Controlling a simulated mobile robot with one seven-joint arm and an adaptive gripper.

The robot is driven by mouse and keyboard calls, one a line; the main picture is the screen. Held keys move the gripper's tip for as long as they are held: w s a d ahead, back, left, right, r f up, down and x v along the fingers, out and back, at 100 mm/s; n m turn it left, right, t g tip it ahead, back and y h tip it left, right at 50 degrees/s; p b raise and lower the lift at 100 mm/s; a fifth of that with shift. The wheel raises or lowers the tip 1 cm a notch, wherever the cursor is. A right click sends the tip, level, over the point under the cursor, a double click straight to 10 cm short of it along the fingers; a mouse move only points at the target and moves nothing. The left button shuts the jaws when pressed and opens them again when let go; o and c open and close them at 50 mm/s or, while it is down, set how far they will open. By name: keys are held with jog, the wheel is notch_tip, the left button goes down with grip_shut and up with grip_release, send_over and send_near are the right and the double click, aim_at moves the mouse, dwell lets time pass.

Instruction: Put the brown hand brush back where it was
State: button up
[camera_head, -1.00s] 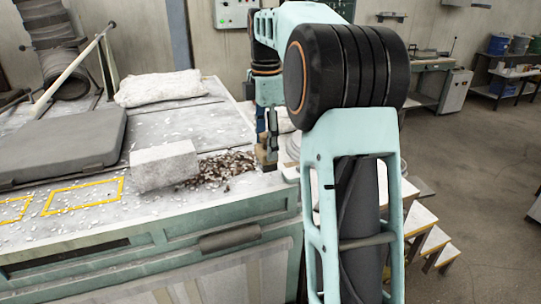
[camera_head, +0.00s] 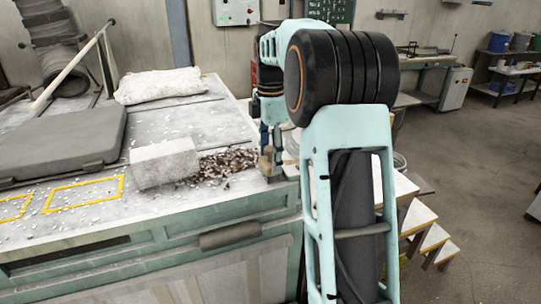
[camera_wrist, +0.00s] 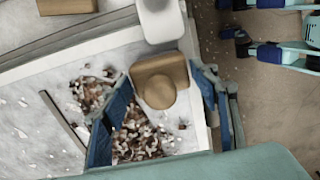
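The brown hand brush (camera_wrist: 150,72), a block with a round knob, sits between the two blue fingers of my gripper (camera_wrist: 162,76) in the wrist view. The fingertips lie close against the two sides of its block, with gaps beside the knob. In the head view my gripper (camera_head: 271,150) points down at the right end of the workbench, with the brush (camera_head: 270,166) at its tips, low over or on the bench top near the edge. I cannot tell whether the brush touches the surface. My arm hides part of this area.
A pile of brown and white chips (camera_head: 228,163) lies just left of the brush. A pale block (camera_head: 164,163), a grey case (camera_head: 62,143) and a white sack (camera_head: 171,86) are further left on the workbench (camera_head: 245,200). Wooden steps (camera_head: 420,215) stand at right.

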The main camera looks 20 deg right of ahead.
jog(key=shift+o, duration=1.1)
notch_tip(320, 180, up, 12)
jog(key=shift+r+p, duration=0.2)
jog(key=shift+p, duration=0.4)
